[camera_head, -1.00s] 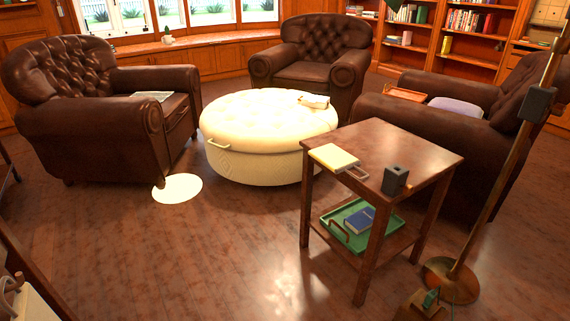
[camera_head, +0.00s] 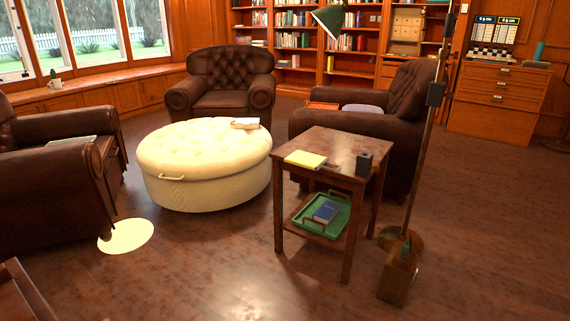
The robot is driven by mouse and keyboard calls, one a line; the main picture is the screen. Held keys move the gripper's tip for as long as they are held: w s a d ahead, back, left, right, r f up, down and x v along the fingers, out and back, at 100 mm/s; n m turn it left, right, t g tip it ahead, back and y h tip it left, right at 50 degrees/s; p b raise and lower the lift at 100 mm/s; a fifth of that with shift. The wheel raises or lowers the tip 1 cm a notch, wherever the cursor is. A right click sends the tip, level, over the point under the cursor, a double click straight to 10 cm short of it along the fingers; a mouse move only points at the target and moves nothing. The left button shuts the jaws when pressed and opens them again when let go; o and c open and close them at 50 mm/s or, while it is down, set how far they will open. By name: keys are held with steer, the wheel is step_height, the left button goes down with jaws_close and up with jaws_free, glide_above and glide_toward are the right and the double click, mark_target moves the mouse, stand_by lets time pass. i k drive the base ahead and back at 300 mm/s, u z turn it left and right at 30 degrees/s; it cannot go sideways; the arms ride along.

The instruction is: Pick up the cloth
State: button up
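No thing in view is plainly a cloth. A small pale folded-looking item (camera_head: 245,123) lies on top of the round cream ottoman (camera_head: 205,188), near its far right edge; I cannot tell whether it is cloth or a book. A flat yellow item (camera_head: 305,159) lies on the wooden side table (camera_head: 335,144), and looks like a pad or a folded piece. A greyish soft-looking item (camera_head: 362,108) lies on the right armchair, partly hidden by its arm. A flat pale item (camera_head: 72,141) lies on the left armchair's seat. My gripper is not in view.
A dark cup (camera_head: 364,164) stands on the side table; a green tray (camera_head: 337,221) with a blue book is on its lower shelf. A floor lamp (camera_head: 418,170) and a wooden box (camera_head: 398,278) stand at right. A white disc (camera_head: 126,236) lies left.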

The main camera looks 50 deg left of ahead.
mark_target(314, 162)
steer(key=u, duration=1.8)
steer(key=i, duration=1)
